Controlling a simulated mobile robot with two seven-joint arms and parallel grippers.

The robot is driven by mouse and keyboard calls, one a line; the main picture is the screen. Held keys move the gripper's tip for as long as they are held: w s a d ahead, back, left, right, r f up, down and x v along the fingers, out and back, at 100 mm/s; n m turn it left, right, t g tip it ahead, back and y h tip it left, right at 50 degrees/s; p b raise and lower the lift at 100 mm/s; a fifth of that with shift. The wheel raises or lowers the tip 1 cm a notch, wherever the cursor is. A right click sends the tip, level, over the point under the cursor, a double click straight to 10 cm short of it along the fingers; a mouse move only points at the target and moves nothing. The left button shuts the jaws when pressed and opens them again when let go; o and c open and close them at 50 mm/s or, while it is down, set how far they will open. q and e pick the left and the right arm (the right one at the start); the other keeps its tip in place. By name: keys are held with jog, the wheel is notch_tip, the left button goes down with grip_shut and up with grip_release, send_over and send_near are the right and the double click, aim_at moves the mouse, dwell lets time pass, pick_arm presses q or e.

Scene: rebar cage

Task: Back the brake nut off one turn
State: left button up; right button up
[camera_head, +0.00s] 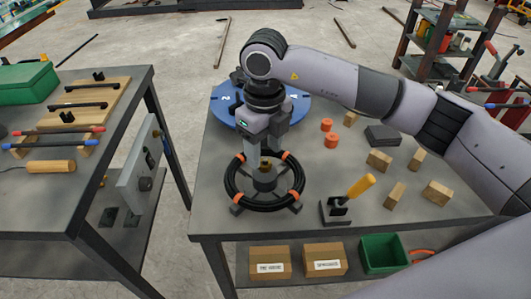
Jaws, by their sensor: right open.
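A black coil bound with orange ties (231,194) lies on a dark stand near the front left of the grey table. A small brass-coloured nut (265,165) sits on top of the dark hub (264,182) in the coil's middle. My right gripper (263,151) points down over the hub with its fingers apart, close to the nut. It looks open and holds nothing that I can see. Whether a finger touches the nut cannot be told. My left gripper is not in view.
A yellow-handled lever (360,186) stands on the table right of the coil. Wooden blocks (379,160), orange cylinders (331,140) and a blue disc (297,110) lie behind. A bench (115,110) stands at left. Cartons (325,262) and a green bin (384,253) sit below.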

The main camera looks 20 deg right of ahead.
aim_at(265, 161)
jog(key=shift+f, duration=1.4)
grip_shut()
jog(key=shift+f+n+b, duration=0.15)
jog(key=shift+n+b, duration=0.9)
jog(key=shift+n, duration=0.05)
jog(key=n+b, duration=0.1)
jog(key=n, duration=0.1)
jog(key=shift+n+b, duration=0.3)
jog(key=shift+r, duration=0.2)
grip_release()
